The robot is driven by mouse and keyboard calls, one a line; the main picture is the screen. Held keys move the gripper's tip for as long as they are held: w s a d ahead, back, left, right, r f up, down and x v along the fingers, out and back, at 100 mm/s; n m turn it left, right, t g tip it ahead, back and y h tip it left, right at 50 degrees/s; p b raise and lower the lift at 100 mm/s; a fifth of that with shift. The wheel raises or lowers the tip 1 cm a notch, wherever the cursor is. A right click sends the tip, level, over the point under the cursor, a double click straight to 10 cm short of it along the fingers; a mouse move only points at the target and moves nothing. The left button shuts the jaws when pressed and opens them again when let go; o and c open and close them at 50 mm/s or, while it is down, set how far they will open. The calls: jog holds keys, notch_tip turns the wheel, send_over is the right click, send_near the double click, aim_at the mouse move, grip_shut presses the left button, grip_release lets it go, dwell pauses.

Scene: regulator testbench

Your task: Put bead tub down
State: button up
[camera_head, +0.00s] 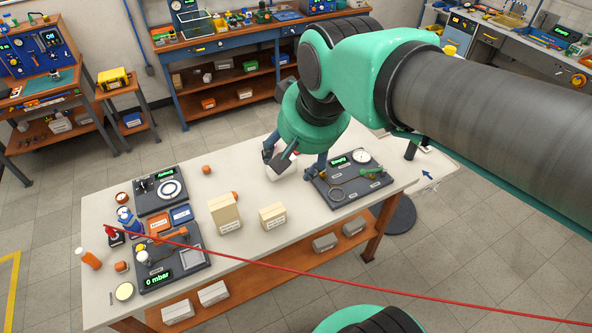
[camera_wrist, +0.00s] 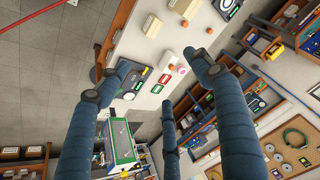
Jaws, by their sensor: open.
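My gripper (camera_head: 292,163) is over the back right part of the white workbench, beside the gauge panel, with its fingers spread. In the wrist view my gripper (camera_wrist: 155,78) shows its blue fingers wide apart, with nothing clasped between them. A small whitish object (camera_head: 274,173) shows under the fingers in the head view, partly hidden by them. It may be the bead tub, but I cannot tell for sure, nor whether it touches a finger. No label on it can be read.
The workbench (camera_head: 248,245) holds a gauge panel (camera_head: 352,180), two cream boxes (camera_head: 225,214) (camera_head: 272,216), a dial panel (camera_head: 160,190) and a pressure panel (camera_head: 170,258). An orange bottle (camera_head: 89,259) stands at the left edge. Bare surface lies left of my gripper.

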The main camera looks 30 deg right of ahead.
jog(key=s+f+n, duration=0.2)
jog(key=s+n, duration=0.1)
jog(key=s, duration=0.3)
jog(key=shift+s+a+f, duration=0.3)
jog(key=shift+s+f, duration=0.05)
jog(key=shift+f, duration=0.05)
notch_tip(320, 180, down, 8)
jog(key=b, duration=0.8)
